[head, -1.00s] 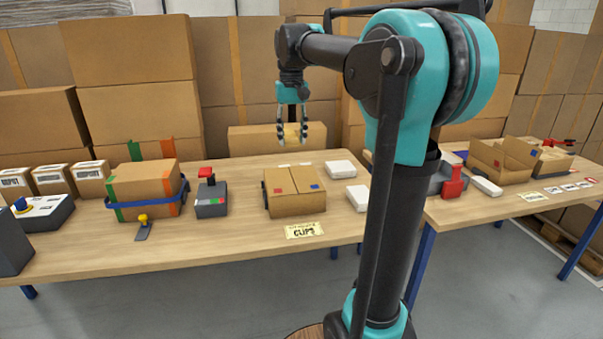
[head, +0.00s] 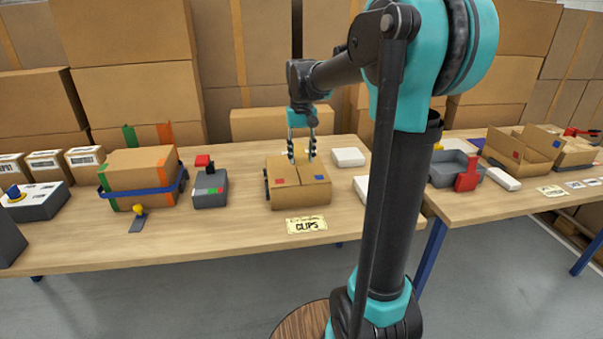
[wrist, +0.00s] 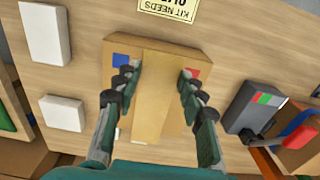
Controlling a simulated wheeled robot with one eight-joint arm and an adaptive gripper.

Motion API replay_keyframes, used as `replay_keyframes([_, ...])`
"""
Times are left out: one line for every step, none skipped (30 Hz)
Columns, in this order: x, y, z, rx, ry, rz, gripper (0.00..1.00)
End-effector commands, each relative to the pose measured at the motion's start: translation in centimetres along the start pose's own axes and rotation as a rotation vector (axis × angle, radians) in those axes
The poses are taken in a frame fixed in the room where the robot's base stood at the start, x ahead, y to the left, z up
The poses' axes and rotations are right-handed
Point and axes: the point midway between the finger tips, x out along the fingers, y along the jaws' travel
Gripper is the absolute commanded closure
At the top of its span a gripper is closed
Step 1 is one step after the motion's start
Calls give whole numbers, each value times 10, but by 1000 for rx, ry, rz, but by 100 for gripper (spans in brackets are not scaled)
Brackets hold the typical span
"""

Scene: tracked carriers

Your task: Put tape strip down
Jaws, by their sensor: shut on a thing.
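A closed cardboard box (head: 300,196) with a red and a blue square on its top sits on the near table. It also fills the middle of the wrist view (wrist: 205,57). My gripper (head: 302,154) points down over the back part of the box top. Its fingers are shut on a tan tape strip (wrist: 160,85), which spans between them and lies over the box's middle line in the wrist view. The strip is close to the lid, but I cannot tell whether it touches. In the head view the strip is mostly hidden by the fingers.
White blocks (head: 348,157) lie right of the box. A grey dispenser with a red top (head: 210,188) stands to its left, beside a blue-strapped box (head: 143,172). A paper label (head: 306,225) lies in front. A second table (head: 500,212) stands to the right.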

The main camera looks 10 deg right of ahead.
Motion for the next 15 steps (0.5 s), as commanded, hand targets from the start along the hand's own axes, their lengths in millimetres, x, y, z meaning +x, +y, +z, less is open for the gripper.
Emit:
replay_keyframes([10,0,0,0,0,0,70])
replay_keyframes([14,0,0,0,0,0,70])
replay_keyframes([19,0,0,0,0,0,70])
replay_keyframes([22,0,0,0,0,0,70])
replay_keyframes([24,0,0,0,0,0,70])
replay_keyframes([26,0,0,0,0,0,70])
replay_keyframes([28,0,0,0,0,0,70])
replay_keyframes([30,0,0,0,0,0,70])
replay_keyframes([34,0,0,0,0,0,70])
replay_keyframes([38,0,0,0,0,0,70])
replay_keyframes([42,0,0,0,0,0,70])
replay_keyframes([48,0,0,0,0,0,70])
replay_keyframes([52,0,0,0,0,0,70])
replay_keyframes([56,0,0,0,0,0,70])
replay_keyframes([60,0,0,0,0,0,70])
